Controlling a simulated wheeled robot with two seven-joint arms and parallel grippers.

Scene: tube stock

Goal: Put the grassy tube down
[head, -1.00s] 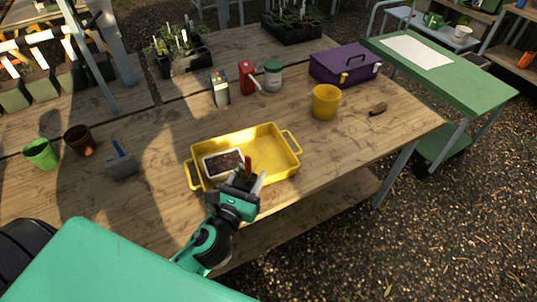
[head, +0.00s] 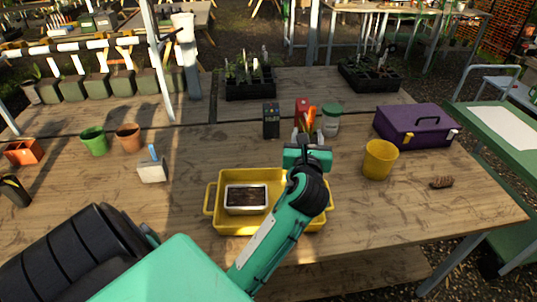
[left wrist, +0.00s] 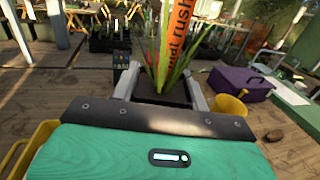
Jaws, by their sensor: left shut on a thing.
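My left gripper (head: 307,142) is shut on the grassy tube, beyond the back right of the yellow tray. In the left wrist view the tube (left wrist: 163,92) is a dark square pot between the two fingers (left wrist: 161,84). Thin green leaves rise from it, with a yellow and orange label (left wrist: 178,45) bearing printed words. In the head view the orange label (head: 312,117) shows above the gripper, and the pot is mostly hidden. I cannot tell whether its base touches the table. My right gripper is not in view.
The yellow tray (head: 212,219) holds a soil-filled container (head: 246,198). A dark box (head: 271,121), red bottle (head: 301,103) and green-lidded jar (head: 331,121) stand close around the gripper. A yellow pot (head: 380,160) and purple toolbox (head: 414,127) are at right.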

